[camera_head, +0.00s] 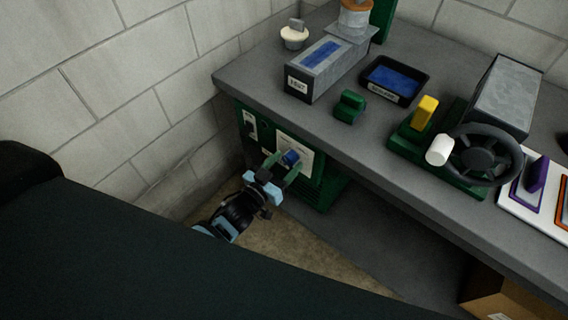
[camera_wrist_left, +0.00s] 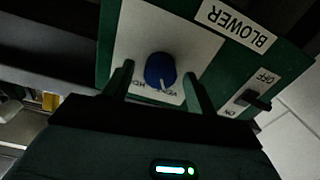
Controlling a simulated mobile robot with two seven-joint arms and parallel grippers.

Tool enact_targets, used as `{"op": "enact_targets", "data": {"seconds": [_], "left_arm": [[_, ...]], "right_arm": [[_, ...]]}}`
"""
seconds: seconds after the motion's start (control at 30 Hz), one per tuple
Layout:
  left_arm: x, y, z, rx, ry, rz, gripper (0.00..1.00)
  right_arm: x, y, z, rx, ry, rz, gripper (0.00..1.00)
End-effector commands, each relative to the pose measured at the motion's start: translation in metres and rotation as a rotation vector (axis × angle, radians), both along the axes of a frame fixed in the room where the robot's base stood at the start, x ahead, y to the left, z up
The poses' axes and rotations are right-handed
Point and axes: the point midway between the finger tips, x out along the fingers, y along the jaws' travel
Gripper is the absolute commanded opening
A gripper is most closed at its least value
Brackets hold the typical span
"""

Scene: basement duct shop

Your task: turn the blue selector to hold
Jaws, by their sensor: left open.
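The blue selector (camera_wrist_left: 160,70) is a round knob on a pale plate on the green blower panel (camera_wrist_left: 112,45). A white mark on its lower edge in the left wrist view points near a label that reads VENT; a second label, partly hidden, starts with HO. The selector also shows in the head view (camera_head: 291,157). My left gripper (camera_wrist_left: 159,72) is open, its two green fingers on either side of the selector, with visible gaps between them and it. In the head view my left gripper (camera_head: 283,168) is in front of the panel below the bench.
An ON/OFF switch (camera_wrist_left: 257,99) sits beside the plate, under the BLOWER label (camera_wrist_left: 236,25). The grey bench (camera_head: 250,83) overhangs the panel. On it are a metal box (camera_head: 325,68), a black tray (camera_head: 425,75) and a dark handwheel (camera_head: 484,154). A block wall stands left.

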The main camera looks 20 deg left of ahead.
Motion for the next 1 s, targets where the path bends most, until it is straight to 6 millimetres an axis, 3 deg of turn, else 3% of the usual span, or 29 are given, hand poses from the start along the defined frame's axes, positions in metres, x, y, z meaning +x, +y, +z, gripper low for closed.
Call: {"op": "enact_targets", "data": {"seconds": [0.2, 0.53, 1.0], "left_arm": [[0.0002, 0.0000, 0.0000, 0.000, 0.000, 0.000, 0.56], [0.0001, 0.0002, 0.0000, 0.000, 0.000, 0.000, 0.13], [-0.0002, 0.0003, -0.0010, 0.113, -0.040, 0.000, 0.13]], "right_arm": [[-0.0017, -0.0001, -0.0004, 0.000, 0.003, -0.001, 0.36], [-0.0015, -0.0001, -0.0005, 0.000, 0.003, -0.001, 0.36], [-0.0003, -0.0003, -0.0028, -0.001, 0.003, 0.000, 0.36]]}}
